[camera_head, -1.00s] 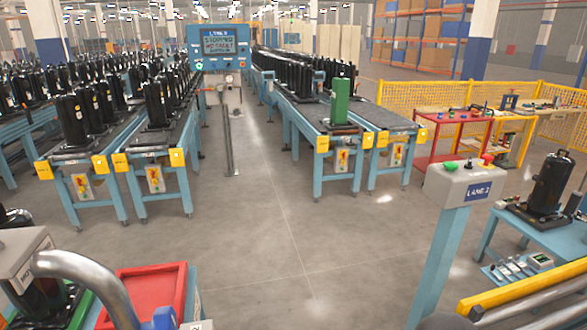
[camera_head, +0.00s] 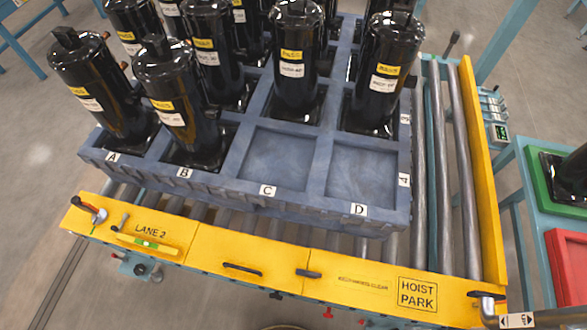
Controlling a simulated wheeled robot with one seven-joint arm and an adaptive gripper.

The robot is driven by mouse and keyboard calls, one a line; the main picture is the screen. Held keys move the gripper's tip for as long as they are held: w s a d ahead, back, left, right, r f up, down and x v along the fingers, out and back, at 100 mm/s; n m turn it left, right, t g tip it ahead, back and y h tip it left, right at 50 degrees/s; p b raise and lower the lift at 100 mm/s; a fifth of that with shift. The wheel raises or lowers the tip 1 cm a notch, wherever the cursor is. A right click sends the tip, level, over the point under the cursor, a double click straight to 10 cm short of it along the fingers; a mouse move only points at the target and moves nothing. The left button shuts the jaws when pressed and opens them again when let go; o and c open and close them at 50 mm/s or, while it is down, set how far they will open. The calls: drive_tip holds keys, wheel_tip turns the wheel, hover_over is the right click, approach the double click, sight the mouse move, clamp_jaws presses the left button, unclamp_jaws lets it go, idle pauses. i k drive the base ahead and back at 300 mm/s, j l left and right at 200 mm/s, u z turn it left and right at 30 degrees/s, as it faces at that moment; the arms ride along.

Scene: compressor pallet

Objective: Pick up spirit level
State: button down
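The spirit level (camera_head: 147,244) is a small yellow-green bar with a bright green vial. It lies on the yellow front rail (camera_head: 215,262) of the roller stand, near the left end, just below the "LANE 2" lettering. Its colour is close to the rail's. My gripper is not in view.
A blue-grey pallet (camera_head: 250,200) on rollers holds several black compressors (camera_head: 185,105); front pockets C and D are empty. A red-handled clamp or lever (camera_head: 90,210) sits left of the level. Dark handles (camera_head: 242,269) lie along the rail. Green and red trays (camera_head: 568,262) stand at right.

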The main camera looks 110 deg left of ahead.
sight(152, 246)
drive_tip(key=u, duration=5.2)
drive_tip(key=i+j+z, duration=0.25)
drive_tip(key=j+z, duration=0.2)
drive_tip(key=j, duration=0.25)
drive_tip(key=i+j+z, duration=0.1)
drive_tip(key=j+z, duration=0.15)
drive_tip(key=j, duration=0.15)
